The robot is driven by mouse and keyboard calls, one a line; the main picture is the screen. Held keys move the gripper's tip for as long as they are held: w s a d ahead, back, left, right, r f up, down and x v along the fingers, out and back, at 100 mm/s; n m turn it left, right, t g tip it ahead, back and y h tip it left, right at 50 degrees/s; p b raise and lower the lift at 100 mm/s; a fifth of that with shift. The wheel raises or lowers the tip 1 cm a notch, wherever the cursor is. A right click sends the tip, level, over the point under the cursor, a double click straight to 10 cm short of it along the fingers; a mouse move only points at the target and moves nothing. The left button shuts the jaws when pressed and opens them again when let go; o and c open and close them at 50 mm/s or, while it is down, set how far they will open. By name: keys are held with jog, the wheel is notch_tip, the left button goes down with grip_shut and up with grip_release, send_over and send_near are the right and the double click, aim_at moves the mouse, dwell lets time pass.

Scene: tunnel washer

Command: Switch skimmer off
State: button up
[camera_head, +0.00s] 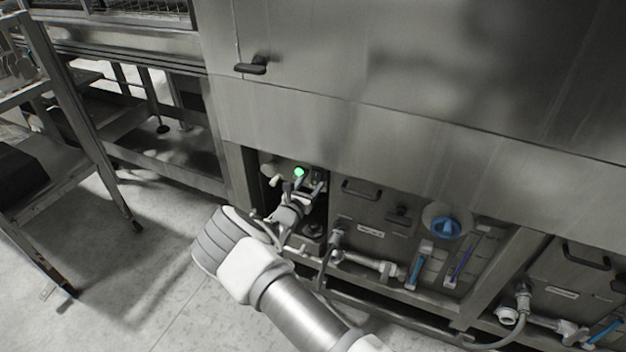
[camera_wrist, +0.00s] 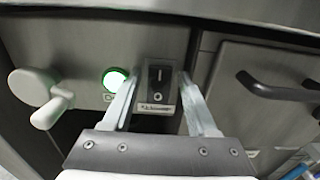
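The skimmer switch (camera_wrist: 159,87) is a dark rocker on a metal plate, with a light upright mark above a round one. A small label under it appears to read "skimmer". To its left a round green lamp (camera_wrist: 115,80) is lit; it also shows in the head view (camera_head: 299,172). My gripper (camera_wrist: 156,79) is open and empty, one finger on each side of the switch in the picture. I cannot tell whether the fingertips touch the panel. In the head view my gripper (camera_head: 308,188) reaches into the recess and largely hides the switch.
A pale valve handle (camera_wrist: 48,100) sticks out left of the lamp. A dark door handle (camera_wrist: 280,90) is at the right. In the head view, pipes (camera_head: 350,260) run below right, a blue knob (camera_head: 446,227) is farther right, and a metal panel (camera_head: 400,140) overhangs the recess.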

grip_shut()
jog(key=shift+f+t+b, duration=0.4)
jog(key=shift+f+b, duration=0.15)
jog(key=shift+b, duration=0.4)
jog(key=t+b, duration=0.1)
jog(key=t+h+b, duration=0.1)
jog(key=b, duration=0.1)
jog(key=shift+s+f, duration=0.15)
jog(key=shift+f, duration=0.2)
jog(key=shift+r+t+h, duration=0.25)
jog(key=shift+t+h, duration=0.05)
jog(key=shift+t, duration=0.6)
jog(key=shift+o, duration=1.2)
grip_release()
jog(key=shift+a, duration=0.1)
jog(key=p+v, duration=0.3)
jog(key=v, duration=1.4)
jog(key=shift+s+p, duration=0.2)
jog(key=shift+p, duration=0.1)
